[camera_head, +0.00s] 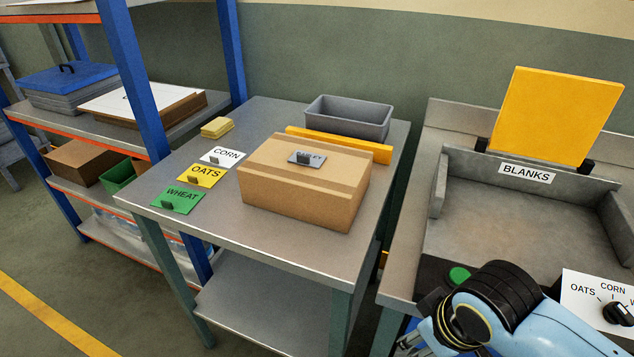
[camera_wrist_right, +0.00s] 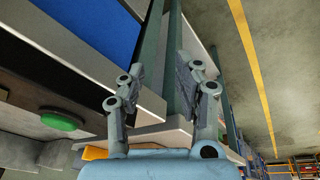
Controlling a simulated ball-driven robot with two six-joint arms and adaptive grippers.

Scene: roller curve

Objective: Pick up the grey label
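The grey label (camera_head: 308,157), printed BARLEY with a small dark tab on it, lies on top of a closed cardboard box (camera_head: 293,194) on the metal table. My right gripper (camera_wrist_right: 157,75) is open and empty in the right wrist view, its two fingers well apart. In the head view my right arm comes in at the bottom right, and its gripper (camera_head: 412,343) is partly cut off by the lower edge, well away from the label. My left gripper is not in view.
Green WHEAT (camera_head: 178,199), yellow OATS (camera_head: 201,175) and white CORN (camera_head: 223,156) labels lie left of the box. A grey bin (camera_head: 348,117) and yellow bar (camera_head: 338,145) stand behind. The BLANKS tray (camera_head: 500,215), green button (camera_head: 459,275) and dial panel (camera_head: 597,294) are at right.

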